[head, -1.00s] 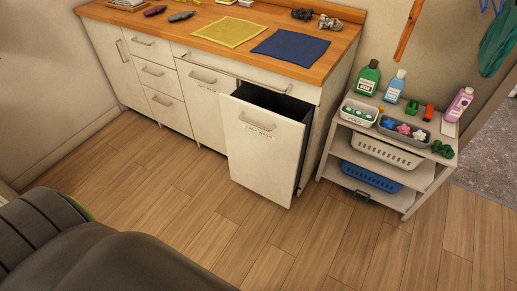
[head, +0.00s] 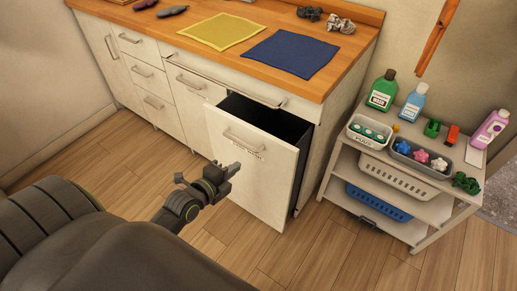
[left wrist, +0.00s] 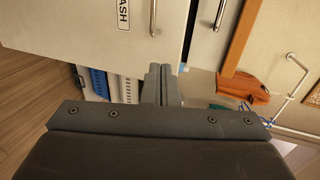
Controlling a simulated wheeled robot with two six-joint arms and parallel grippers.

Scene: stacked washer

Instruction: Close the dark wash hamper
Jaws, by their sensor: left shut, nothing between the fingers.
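The dark wash hamper (head: 262,180) is a white front panel with a bar handle and a small label. It stands pulled out from the counter, and its dark inside shows behind the panel's top edge. In the left wrist view the panel (left wrist: 70,30) fills the upper left, with part of its label reading "ASH". My left gripper (head: 231,168) is shut and empty, in front of the panel's left part, below the handle (head: 242,143). Its fingers show together in the left wrist view (left wrist: 162,78). I cannot tell whether they touch the panel. My right gripper is not in view.
A shelf cart (head: 408,230) with bottles, trays and baskets stands right of the hamper. The wooden counter (head: 195,45) above holds a yellow cloth (head: 222,32) and a blue cloth (head: 290,53). Closed drawers (head: 150,78) are at the left. The floor in front is clear.

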